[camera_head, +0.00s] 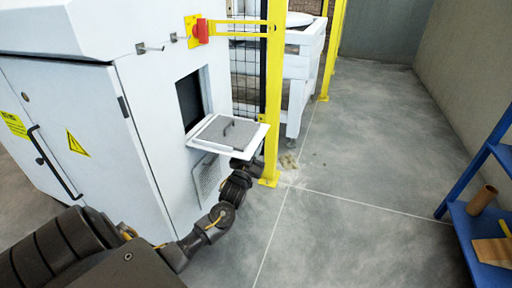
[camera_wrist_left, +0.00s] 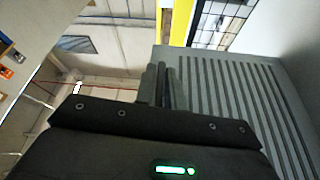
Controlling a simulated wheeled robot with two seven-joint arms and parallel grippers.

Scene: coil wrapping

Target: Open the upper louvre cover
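A grey louvred panel (camera_wrist_left: 240,95) with long parallel slats fills the right of the left wrist view, close to my left gripper. In the head view a small louvred grille (camera_head: 207,178) sits low on the white cabinet's side, partly hidden by the shelf above it. My left gripper (camera_head: 245,164) is below and behind the shelf's outer edge, beside the yellow post, and is partly hidden. In the left wrist view its fingers (camera_wrist_left: 163,85) stand close together beside the panel's left edge, with nothing visible between them. My right gripper is not in view.
A yellow post (camera_head: 273,90) stands close to the arm. Blue shelving (camera_head: 455,215) is at right; the floor between is clear.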

